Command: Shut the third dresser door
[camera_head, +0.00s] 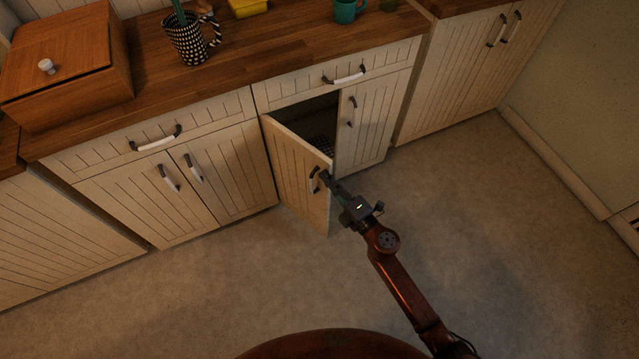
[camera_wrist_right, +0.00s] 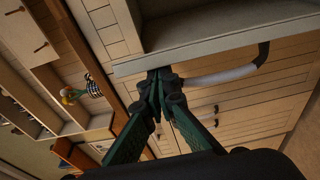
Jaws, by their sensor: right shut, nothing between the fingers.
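The third dresser door (camera_head: 295,175) is a cream panelled door standing ajar, swung out from the low cabinet, with the dark opening (camera_head: 315,120) showing behind it. It has a curved handle (camera_head: 314,180) near its free edge. My right gripper (camera_head: 331,181) is at that free edge, close beside the handle; I cannot tell whether it touches. In the wrist view the right gripper (camera_wrist_right: 160,78) has its green fingers together with nothing between them, close to a pale edge and a handle (camera_wrist_right: 225,75). My left gripper is not in view.
The neighbouring doors (camera_head: 365,125) and drawers (camera_head: 160,135) are shut. The wooden counter (camera_head: 245,60) holds a wooden box (camera_head: 65,70), a checked mug (camera_head: 187,42) and a teal cup (camera_head: 346,10). The floor (camera_head: 470,220) around the door is clear.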

